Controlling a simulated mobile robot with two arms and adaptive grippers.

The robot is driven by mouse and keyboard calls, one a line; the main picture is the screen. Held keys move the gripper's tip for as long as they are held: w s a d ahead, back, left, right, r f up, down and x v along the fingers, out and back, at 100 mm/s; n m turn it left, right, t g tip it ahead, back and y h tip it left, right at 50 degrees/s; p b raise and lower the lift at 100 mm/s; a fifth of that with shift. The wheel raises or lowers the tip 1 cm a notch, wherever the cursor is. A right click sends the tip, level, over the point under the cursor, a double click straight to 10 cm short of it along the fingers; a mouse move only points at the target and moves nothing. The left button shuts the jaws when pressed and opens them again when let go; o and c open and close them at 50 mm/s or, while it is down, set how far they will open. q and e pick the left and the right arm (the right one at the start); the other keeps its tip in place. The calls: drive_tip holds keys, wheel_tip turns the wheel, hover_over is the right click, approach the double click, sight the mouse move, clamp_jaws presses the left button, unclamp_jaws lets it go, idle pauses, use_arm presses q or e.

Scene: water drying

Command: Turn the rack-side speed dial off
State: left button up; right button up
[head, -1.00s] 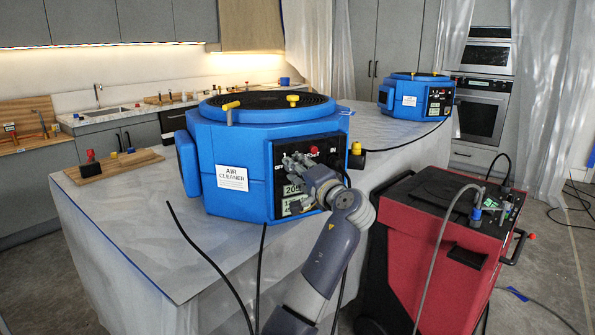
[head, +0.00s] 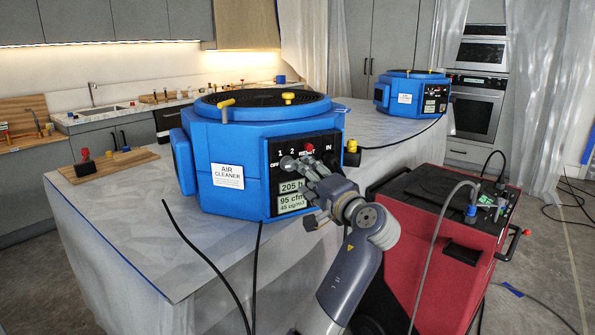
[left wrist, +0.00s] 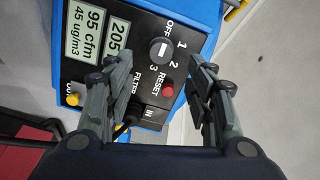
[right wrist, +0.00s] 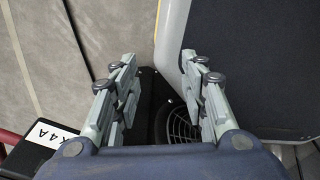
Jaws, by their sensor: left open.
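The near blue air cleaner (head: 240,150) stands on the covered counter, its black control panel facing right. Its grey speed dial (left wrist: 161,50) shows in the left wrist view, ringed by OFF, 1, 2 and 3. The dial has a white mark; I cannot tell surely which label it points at. In the head view the dial (head: 287,162) is at the panel's upper left. My left gripper (head: 312,174) is open in front of the panel, its fingers (left wrist: 160,85) apart with nothing between them. My right gripper (right wrist: 165,85) is open and empty, outside the head view.
A red RESET button (left wrist: 168,90) and a plugged cable sit beside the dial. A second blue air cleaner (head: 412,95) stands farther back. A red machine (head: 440,240) with a hose is at right. A wooden board (head: 110,165) lies at left.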

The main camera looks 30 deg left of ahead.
use_arm(q)
drive_tip(key=shift+v, duration=2.25)
